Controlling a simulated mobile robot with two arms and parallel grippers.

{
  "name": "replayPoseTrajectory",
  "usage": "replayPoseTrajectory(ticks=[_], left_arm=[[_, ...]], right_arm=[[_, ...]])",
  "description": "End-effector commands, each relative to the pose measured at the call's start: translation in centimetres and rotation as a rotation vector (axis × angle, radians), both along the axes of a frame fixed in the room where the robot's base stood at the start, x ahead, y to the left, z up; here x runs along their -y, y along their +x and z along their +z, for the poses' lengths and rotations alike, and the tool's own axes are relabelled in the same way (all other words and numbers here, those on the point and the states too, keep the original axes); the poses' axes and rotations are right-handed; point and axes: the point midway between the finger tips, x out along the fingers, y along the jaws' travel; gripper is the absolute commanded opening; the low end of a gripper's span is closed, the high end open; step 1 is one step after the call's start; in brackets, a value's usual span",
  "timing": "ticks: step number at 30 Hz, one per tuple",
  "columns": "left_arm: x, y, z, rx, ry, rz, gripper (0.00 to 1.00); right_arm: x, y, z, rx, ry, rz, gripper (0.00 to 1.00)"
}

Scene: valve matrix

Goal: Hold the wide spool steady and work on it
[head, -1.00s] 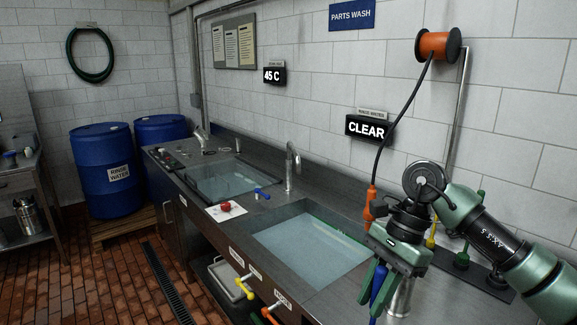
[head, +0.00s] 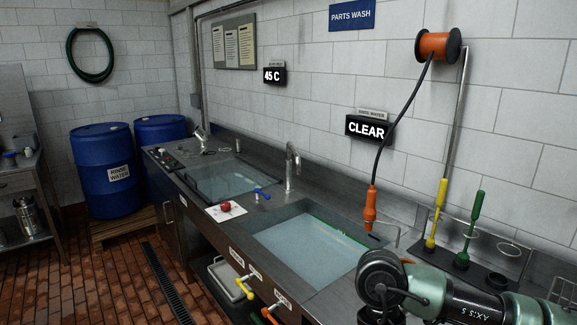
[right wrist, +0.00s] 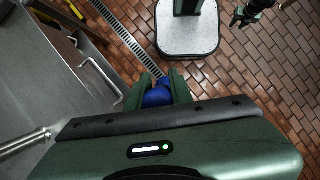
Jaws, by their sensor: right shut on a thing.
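My right gripper (right wrist: 161,82) is shut on a blue object (right wrist: 157,97) in the right wrist view, with its green fingers on either side. The object's full shape is hidden by the gripper body. In the head view my right arm is at the lower right and its fingers are out of frame. A dark gripper, apparently my left (right wrist: 243,17), is small at the top right of the right wrist view; its fingers are too small to judge. A red part (head: 226,206) lies on a white mat (head: 213,214) between the basins. I cannot tell whether it is the wide spool.
Two water basins, far (head: 225,178) and near (head: 310,246), are set in the steel counter. A tap (head: 291,165) stands between them. An orange sprayer (head: 370,208) hangs over the counter near yellow (head: 437,215) and green (head: 472,230) brushes. Brick floor (right wrist: 270,65) lies open below.

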Motion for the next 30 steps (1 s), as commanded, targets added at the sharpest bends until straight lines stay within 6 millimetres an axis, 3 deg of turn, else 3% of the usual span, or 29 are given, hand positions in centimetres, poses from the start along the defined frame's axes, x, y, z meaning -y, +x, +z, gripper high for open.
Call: replayPoseTrajectory(ticks=[9,12,30], left_arm=[[0.0,0.0,0.0,0.001,0.000,0.000,0.36],[0.0,0.1,-1.2,0.001,0.000,0.000,0.36],[0.1,0.0,-1.1,0.001,-0.001,-0.001,0.36]], right_arm=[[5.1,0.8,-0.2,0.001,-0.001,-0.133,0.00],[4.8,0.8,-1.4,0.001,0.001,-0.124,0.00],[4.7,0.8,-1.3,0.001,0.002,-0.124,0.00]])
